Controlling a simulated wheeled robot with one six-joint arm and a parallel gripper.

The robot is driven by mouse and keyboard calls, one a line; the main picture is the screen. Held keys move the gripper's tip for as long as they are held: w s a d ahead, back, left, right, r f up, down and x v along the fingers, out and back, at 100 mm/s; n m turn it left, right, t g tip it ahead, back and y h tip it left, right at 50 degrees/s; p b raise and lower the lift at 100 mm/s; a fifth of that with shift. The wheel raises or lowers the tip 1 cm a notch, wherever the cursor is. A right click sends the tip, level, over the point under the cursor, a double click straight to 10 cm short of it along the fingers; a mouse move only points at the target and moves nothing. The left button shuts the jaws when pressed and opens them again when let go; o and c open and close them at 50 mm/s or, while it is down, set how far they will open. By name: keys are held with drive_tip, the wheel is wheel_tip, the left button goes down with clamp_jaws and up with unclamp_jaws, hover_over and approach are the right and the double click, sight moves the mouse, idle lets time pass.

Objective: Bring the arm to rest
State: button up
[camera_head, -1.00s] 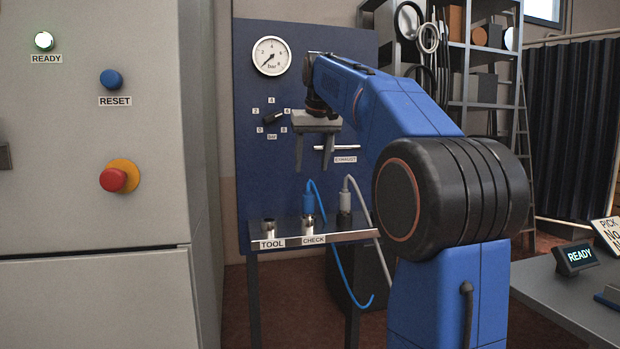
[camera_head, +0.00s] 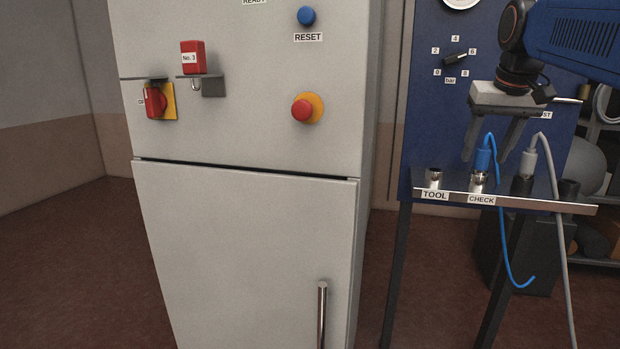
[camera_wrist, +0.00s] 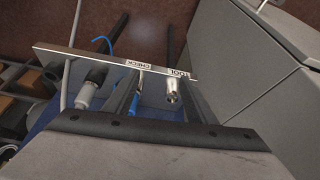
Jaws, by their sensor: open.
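My gripper (camera_head: 486,152) hangs at the right in the head view, fingers pointing down, in front of the blue panel (camera_head: 425,110). Its two fingers are apart, with nothing seen held between them. The tip area overlaps the blue plug (camera_head: 482,160) in the picture; I cannot tell the distance between them. In the wrist view my open fingers (camera_wrist: 158,95) reach toward the shelf, with the CHECK label (camera_wrist: 135,64) and a metal socket (camera_wrist: 172,90) beyond. My blue arm enters at the upper right of the head view, partly cut off.
The shelf (camera_head: 545,204) carries the TOOL and CHECK sockets and a grey plug (camera_head: 528,162). Blue and grey hoses hang below. A grey cabinet (camera_head: 240,240) has a red switch (camera_head: 155,101), a red No. 3 tag (camera_head: 193,57) and a red button (camera_head: 302,110). Floor at left is clear.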

drive_tip(key=s+a+f, duration=0.3)
drive_tip(key=s+f, duration=0.5)
drive_tip(key=f, duration=0.2)
drive_tip(key=s+a+f+n, duration=0.1)
drive_tip(key=s+a+f, duration=0.2)
drive_tip(key=s+f, duration=0.5)
drive_tip(key=s+a+f+n, duration=0.1)
drive_tip(key=s+a+f, duration=0.2)
drive_tip(key=s+f, duration=0.6)
wheel_tip(320, 180, down, 4)
drive_tip(key=shift+a+f+y, duration=0.15)
drive_tip(key=shift+f+y, duration=0.05)
drive_tip(key=shift+y, duration=0.2)
